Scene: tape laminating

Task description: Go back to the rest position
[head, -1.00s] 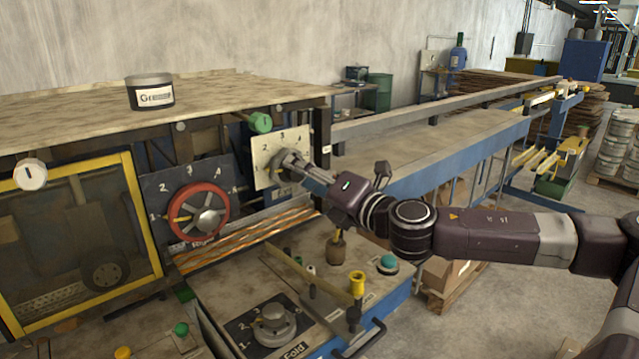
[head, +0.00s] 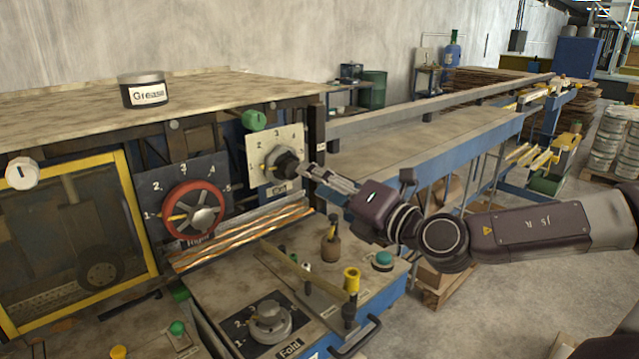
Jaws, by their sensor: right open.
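My right gripper (head: 308,172) is in front of the dial plate (head: 258,145) on the machine, its fingers pointing left toward the black knob (head: 287,163). The fingertips are close to the knob's right side and hold nothing; a small gap seems to lie between them and the knob. My right arm comes in from the right edge, over the floor beside the machine. My left gripper is not in view.
A red handwheel dial (head: 196,208) is left of the knob. Below are a grey fold dial (head: 270,322), a yellow knob (head: 351,280) and a teal button (head: 383,259). A grease tin (head: 144,90) stands on the machine top. Open floor lies at lower right.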

